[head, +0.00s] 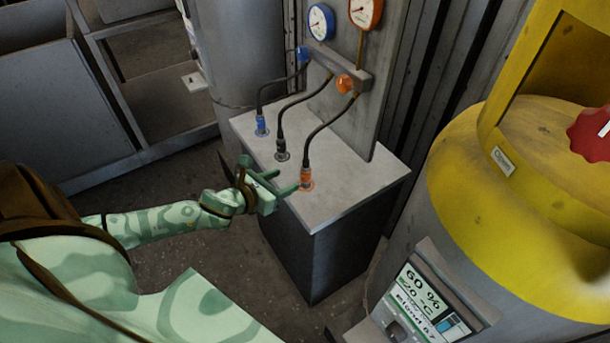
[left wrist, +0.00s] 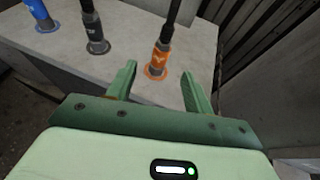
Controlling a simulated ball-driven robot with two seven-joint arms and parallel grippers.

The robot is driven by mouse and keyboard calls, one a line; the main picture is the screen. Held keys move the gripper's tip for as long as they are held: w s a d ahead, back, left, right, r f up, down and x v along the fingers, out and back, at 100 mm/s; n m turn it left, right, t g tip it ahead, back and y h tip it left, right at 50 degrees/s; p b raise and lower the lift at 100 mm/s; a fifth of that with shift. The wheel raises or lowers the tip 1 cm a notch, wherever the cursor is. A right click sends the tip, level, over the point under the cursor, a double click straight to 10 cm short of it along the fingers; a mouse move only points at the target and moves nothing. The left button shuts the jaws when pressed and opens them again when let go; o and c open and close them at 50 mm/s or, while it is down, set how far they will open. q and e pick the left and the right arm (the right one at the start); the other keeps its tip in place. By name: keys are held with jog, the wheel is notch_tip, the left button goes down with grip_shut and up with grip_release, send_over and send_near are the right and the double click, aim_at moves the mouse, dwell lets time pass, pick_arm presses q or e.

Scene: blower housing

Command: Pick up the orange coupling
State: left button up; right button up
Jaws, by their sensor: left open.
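The orange coupling (head: 306,178) stands upright on the front part of the light grey top of a box stand (head: 340,197), with a black hose rising from it. In the left wrist view the orange coupling (left wrist: 161,58) stands on an orange ring, ahead of the fingers and between their lines. My left gripper (head: 285,179) is open and empty, just left of the coupling in the head view. Its two fingers also show in the left wrist view (left wrist: 157,80), apart from the coupling. My right gripper is not in view.
A black coupling (head: 282,151) and a blue coupling (head: 261,126) stand farther back on the same top. Their hoses rise to a manifold (head: 335,68) with two gauges. A yellow-topped cylinder (head: 480,190) stands at the right. Shelving (head: 140,80) is at the back left.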

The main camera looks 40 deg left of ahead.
aim_at(310, 172)
pick_arm(q)
jog(key=b+x, duration=0.1)
jog(key=x, duration=0.5)
jog(key=shift+w+f, duration=0.2)
jog(key=b+x, duration=0.1)
jog(key=x, duration=0.1)
jog(key=b+x, duration=0.1)
jog(key=x, duration=0.2)
jog(key=shift+d+f, duration=0.15)
jog(key=shift+f, duration=0.25)
jog(key=shift+r, duration=0.1)
grip_shut()
jog(key=shift+r, duration=0.1)
